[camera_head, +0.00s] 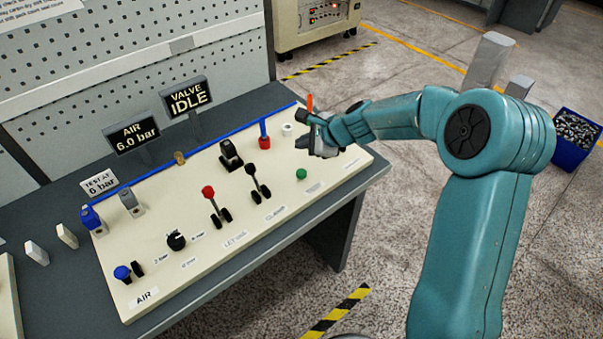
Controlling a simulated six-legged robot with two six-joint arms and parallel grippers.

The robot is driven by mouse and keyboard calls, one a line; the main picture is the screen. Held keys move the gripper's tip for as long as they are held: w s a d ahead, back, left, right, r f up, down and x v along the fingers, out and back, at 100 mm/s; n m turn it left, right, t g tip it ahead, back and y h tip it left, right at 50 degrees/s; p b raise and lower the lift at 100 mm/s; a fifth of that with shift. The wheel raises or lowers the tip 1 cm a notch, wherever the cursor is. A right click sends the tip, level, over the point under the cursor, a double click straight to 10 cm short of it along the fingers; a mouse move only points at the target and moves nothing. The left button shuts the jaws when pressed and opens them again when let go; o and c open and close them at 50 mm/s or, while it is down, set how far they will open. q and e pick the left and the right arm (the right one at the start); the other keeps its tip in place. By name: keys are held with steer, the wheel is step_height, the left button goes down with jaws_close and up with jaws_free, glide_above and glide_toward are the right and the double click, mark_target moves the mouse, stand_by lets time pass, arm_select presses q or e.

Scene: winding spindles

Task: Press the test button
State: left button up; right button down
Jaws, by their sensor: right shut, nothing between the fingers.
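A green push button (301,174) sits near the right end of the cream control panel (215,255), with a small label beside it that is too small to read. No button label that I can make out says test. My right gripper (302,141) is shut and empty above the far right part of the panel, up and slightly right of the green button in the picture. I cannot tell its height above the panel. My left gripper is out of view.
The panel carries a red-knobbed lever (208,192), a black-knobbed lever (250,169), a black dial (176,241) and a blue knob (122,272). Displays read "AIR 6.0 bar" (132,136) and "VALVE IDLE" (188,96). A card (99,183) reads "TEST AT 6 bar". A blue bin (573,142) stands right.

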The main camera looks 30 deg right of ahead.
mark_target(304, 174)
step_height(304, 174, down, 8)
steer(key=b, duration=0.6)
steer(key=shift+a+r+b, duration=0.1)
steer(key=shift+r+b, duration=0.15)
steer(key=shift+b, duration=0.1)
steer(key=shift+f, duration=0.15)
stand_by(1.2)
steer(key=shift+f+b, duration=0.3)
steer(key=shift+b, duration=0.1)
steer(key=shift+f+b, duration=0.5)
stand_by(0.4)
steer(key=shift+r, duration=0.15)
steer(key=shift+r+p, duration=0.8)
steer(key=shift+p, duration=0.1)
step_height(304, 174, up, 5)
steer(key=p, duration=0.5)
steer(key=shift+r, duration=0.1)
